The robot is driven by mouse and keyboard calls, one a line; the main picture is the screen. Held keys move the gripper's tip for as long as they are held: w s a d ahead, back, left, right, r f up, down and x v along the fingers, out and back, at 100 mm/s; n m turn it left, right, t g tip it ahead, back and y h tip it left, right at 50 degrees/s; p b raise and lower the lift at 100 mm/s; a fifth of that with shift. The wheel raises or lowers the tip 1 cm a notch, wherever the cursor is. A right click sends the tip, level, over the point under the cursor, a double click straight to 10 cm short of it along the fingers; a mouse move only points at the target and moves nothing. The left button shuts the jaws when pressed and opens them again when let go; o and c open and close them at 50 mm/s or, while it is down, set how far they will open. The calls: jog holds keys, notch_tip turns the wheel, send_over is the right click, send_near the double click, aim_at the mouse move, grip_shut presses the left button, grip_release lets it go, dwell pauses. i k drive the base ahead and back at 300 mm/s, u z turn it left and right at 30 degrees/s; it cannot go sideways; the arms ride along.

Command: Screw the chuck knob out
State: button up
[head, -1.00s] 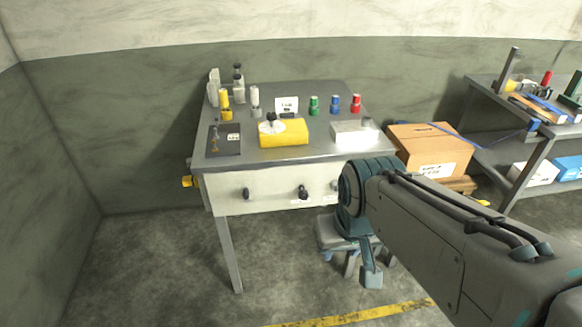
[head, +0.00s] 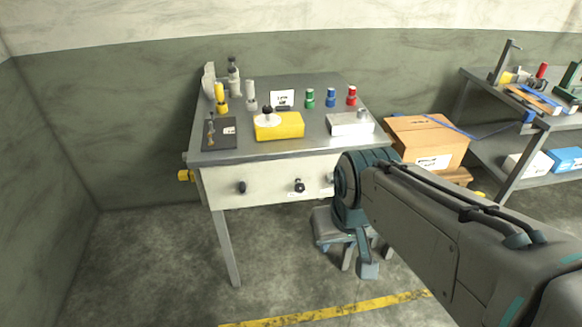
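A grey workbench (head: 290,150) stands against the wall. Its pale front panel carries dark knobs, one at the left (head: 242,187) and one near the middle (head: 299,185); a third spot by my arm is partly hidden. A yellow block (head: 285,126) with a dark knob (head: 267,111) on a white part lies on the bench top. I cannot tell which of these is the chuck knob. My arm reaches in from the right and ends in front of the bench's right front corner, bent downward. My gripper's fingers cannot be made out clearly, and no held thing shows.
On the bench are green (head: 310,97), blue (head: 331,97) and red (head: 351,95) pieces, a pale box (head: 349,123) and a dark plate (head: 219,134). A cardboard box (head: 425,142) and shelf (head: 500,150) stand right. The floor front left is clear.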

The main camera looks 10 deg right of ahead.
aim_at(299, 188)
jog(key=u, duration=1.85)
jog(key=k, duration=1.05)
jog(key=z, duration=1.75)
jog(key=i, duration=0.5)
jog(key=z, duration=0.05)
